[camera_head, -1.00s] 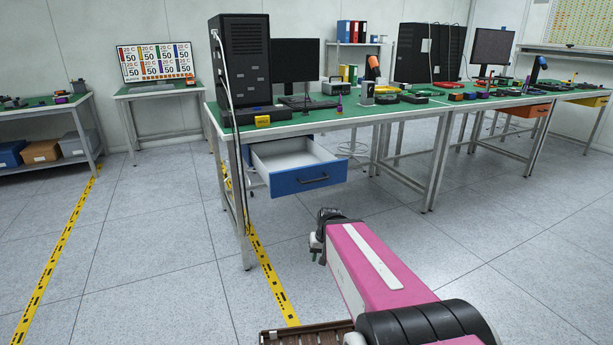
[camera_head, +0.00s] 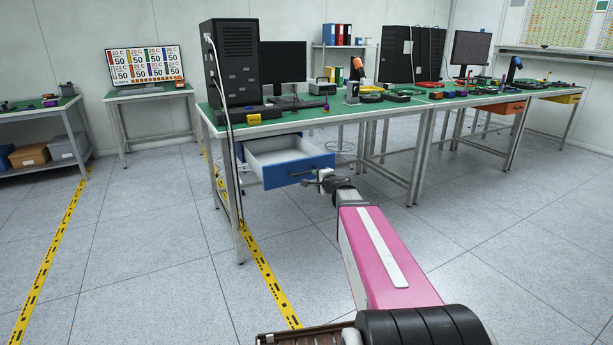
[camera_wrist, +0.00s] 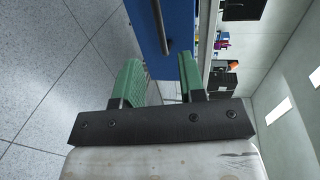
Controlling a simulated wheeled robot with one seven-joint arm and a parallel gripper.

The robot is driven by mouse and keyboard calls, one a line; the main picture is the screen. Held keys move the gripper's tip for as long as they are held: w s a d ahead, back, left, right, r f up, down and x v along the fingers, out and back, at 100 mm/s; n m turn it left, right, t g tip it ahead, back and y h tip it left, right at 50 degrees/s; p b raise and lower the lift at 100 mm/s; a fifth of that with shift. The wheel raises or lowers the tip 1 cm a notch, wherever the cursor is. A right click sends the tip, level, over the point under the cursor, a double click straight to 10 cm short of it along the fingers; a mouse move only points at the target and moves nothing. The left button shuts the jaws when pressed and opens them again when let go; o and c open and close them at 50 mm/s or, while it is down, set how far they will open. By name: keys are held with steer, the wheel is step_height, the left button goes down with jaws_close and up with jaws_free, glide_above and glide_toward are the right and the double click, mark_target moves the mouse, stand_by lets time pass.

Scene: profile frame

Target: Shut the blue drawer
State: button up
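The blue drawer (camera_head: 285,176) hangs under the near green-topped bench and is pulled out, with its pale empty inside showing. Its dark bar handle (camera_wrist: 159,28) runs across the blue front in the wrist view. My gripper (camera_head: 312,183) is at the right part of the drawer front, close to it. In the wrist view my gripper (camera_wrist: 162,75) is open, its two green fingers apart with nothing gripped. The blue front and the handle's end lie ahead of the gap between them. I cannot tell whether a finger touches the drawer.
The bench (camera_head: 355,112) carries a black computer tower (camera_head: 229,65), a monitor and several small tools. Its metal legs stand left and right of the drawer. Farther right are an orange drawer (camera_head: 504,108) and a yellow drawer (camera_head: 568,98). The floor in front is clear.

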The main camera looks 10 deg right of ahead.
mark_target(306, 173)
steer(key=x, duration=1)
steer(key=shift+w+a+f, duration=0.1)
steer(key=shift+w+a, duration=0.05)
steer(key=shift+w, duration=0.15)
steer(key=shift+c, duration=0.3)
jaws_close()
